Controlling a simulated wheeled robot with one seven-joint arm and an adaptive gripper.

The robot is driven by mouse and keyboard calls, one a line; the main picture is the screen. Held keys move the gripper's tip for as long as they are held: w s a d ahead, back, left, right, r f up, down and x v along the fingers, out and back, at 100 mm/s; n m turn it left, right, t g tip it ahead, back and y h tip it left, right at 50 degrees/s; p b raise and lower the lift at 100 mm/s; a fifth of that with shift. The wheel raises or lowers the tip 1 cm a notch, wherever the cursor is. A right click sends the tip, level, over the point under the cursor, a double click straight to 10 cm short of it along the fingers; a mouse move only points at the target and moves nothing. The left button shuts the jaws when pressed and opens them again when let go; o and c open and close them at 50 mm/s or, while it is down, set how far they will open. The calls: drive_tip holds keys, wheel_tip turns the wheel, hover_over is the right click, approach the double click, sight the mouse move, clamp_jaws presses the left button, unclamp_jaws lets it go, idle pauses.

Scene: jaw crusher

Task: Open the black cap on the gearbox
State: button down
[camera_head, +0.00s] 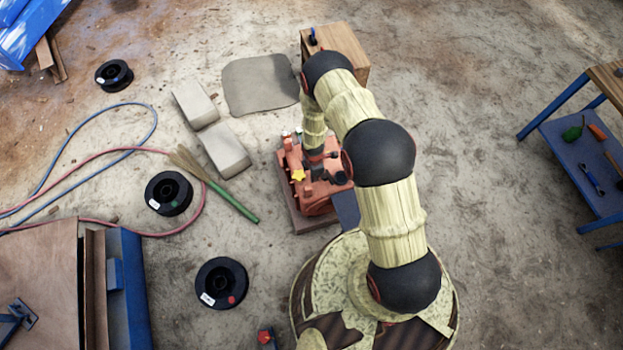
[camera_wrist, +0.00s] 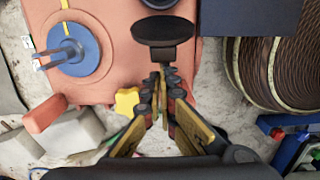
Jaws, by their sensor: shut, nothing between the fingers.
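The orange-red gearbox (camera_head: 318,205) stands on the floor beside my base; its top fills the upper left of the wrist view (camera_wrist: 110,75). The black cap (camera_wrist: 163,30) shows there as a dark oval disc, seemingly tilted up on a small dark block. Behind it, a dark round shape (camera_wrist: 166,4) is cut off by the top edge. My gripper (camera_wrist: 162,72) is shut and empty, its fingertips just below the cap's block in the picture; contact cannot be told. In the head view my arm partly hides the gearbox top.
A yellow star-shaped knob (camera_wrist: 127,101) and a blue disc with metal pins (camera_wrist: 75,52) sit on the gearbox. Grey blocks (camera_head: 222,150), a green-handled brush (camera_head: 232,203) and black spools (camera_head: 222,283) lie left. A wooden box (camera_head: 350,45) stands behind.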

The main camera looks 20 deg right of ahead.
drive_tip(key=shift+d+r+p, duration=0.4)
drive_tip(key=shift+r+p, duration=0.15)
drive_tip(key=shift+p, duration=0.05)
drive_tip(key=shift+d+r+p, duration=0.25)
drive_tip(key=shift+d+p, duration=0.1)
drive_tip(key=shift+d, duration=0.1)
drive_tip(key=shift+r, duration=0.1)
